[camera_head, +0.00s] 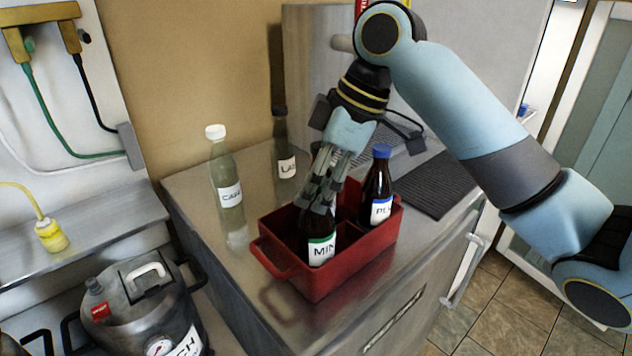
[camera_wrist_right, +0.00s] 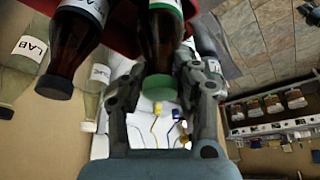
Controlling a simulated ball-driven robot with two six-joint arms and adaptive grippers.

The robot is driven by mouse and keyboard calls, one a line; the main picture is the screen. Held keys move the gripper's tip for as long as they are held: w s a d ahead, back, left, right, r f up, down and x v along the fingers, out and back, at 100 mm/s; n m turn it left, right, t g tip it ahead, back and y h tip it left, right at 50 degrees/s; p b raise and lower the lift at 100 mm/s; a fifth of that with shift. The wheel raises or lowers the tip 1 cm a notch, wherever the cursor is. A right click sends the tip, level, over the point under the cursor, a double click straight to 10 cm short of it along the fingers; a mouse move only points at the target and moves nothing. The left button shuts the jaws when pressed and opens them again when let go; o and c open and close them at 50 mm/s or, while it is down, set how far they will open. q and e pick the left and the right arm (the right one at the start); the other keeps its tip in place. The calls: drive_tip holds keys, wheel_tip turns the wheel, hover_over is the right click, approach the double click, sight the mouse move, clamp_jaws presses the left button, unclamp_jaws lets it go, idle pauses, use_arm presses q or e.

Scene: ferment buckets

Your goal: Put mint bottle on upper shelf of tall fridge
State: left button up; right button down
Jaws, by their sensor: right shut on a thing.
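The mint bottle (camera_head: 318,236) is dark brown, with a white label reading "MIN" and a green band. It stands in a compartment of the red crate (camera_head: 330,283), its lower part hidden by the crate wall. My right gripper (camera_head: 318,188) comes down from above and is shut on the bottle's upper part. In the right wrist view the bottle (camera_wrist_right: 161,40) with its green cap sits between the fingers of the right gripper (camera_wrist_right: 160,95). My left gripper is in neither view. I cannot clearly identify the tall fridge; a white-framed glass door (camera_head: 590,110) shows at the right.
A blue-capped dark bottle (camera_head: 377,190) stands in the crate beside the mint bottle. A pale bottle (camera_head: 226,180) and a greenish bottle (camera_head: 283,165) stand behind on the steel top. A dark ribbed mat (camera_head: 435,185) lies right. A steel pot (camera_head: 140,300) stands lower left.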

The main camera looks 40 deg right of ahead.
drive_tip(key=c, duration=1)
unclamp_jaws()
drive_tip(key=shift+f, duration=0.1)
drive_tip(key=shift+b, duration=0.4)
drive_tip(key=shift+f+b, duration=0.2)
drive_tip(key=shift+b, duration=0.3)
drive_tip(key=v, duration=1)
drive_tip(key=shift+w+d+r+p, duration=0.2)
drive_tip(key=shift+w+d+p, duration=0.05)
drive_tip(key=shift+w+p, duration=0.1)
drive_tip(key=shift+o, duration=0.6)
drive_tip(key=shift+s+d+r, duration=0.1)
drive_tip(key=shift+s+r, duration=0.05)
drive_tip(key=shift+r, duration=0.25)
